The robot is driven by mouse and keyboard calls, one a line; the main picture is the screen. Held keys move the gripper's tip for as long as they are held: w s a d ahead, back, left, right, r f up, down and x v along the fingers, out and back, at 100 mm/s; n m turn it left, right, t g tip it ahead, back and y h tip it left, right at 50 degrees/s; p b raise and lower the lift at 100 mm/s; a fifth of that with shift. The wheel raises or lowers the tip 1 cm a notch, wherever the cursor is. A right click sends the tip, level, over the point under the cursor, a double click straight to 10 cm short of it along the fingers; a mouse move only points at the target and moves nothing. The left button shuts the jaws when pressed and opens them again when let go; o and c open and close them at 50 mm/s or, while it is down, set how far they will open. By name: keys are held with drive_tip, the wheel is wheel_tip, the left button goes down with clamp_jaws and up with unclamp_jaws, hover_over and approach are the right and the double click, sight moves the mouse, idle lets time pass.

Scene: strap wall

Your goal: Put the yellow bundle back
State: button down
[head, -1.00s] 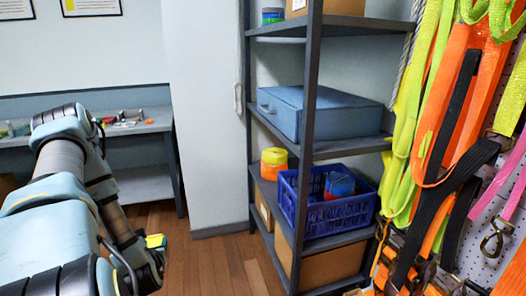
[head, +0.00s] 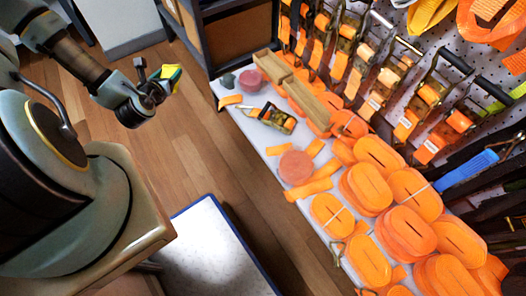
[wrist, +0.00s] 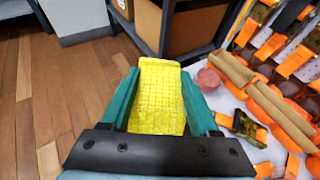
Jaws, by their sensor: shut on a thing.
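The yellow bundle (wrist: 158,98) is a flat, woven strap pack in the wrist view. My gripper (wrist: 160,105) is shut on it, with a teal finger on each side. In the head view the bundle (head: 171,72) shows small at the end of my arm, and my gripper (head: 160,80) holds it over the wooden floor, left of the shelf bench. No other yellow bundle lies on the bench in view.
A dark shelf unit (head: 205,40) stands behind.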

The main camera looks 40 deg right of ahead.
drive_tip(key=s+d+f+m+g+h+b, duration=0.4)
drive_tip(key=s+d+f+m+g+b, duration=0.15)
drive_tip(key=s+d+f+b, duration=0.6)
drive_tip(key=m+g+h+b, duration=0.1)
drive_tip(key=m+g+b, duration=0.5)
drive_tip(key=b, duration=0.5)
hover_over(265, 143)
wheel_tip(265, 143, down, 7)
wheel_tip(265, 143, down, 6)
drive_tip(key=shift+s+r+b, duration=0.15)
drive_tip(key=shift+r+b, duration=0.05)
drive_tip(key=shift+b, duration=0.7)
drive_tip(key=shift+f+b, duration=0.65)
drive_tip(key=shift+f, duration=1.65)
drive_tip(key=shift+f, duration=0.2)
drive_tip(key=shift+c, duration=0.6)
unclamp_jaws()
drive_tip(key=shift+r, duration=0.1)
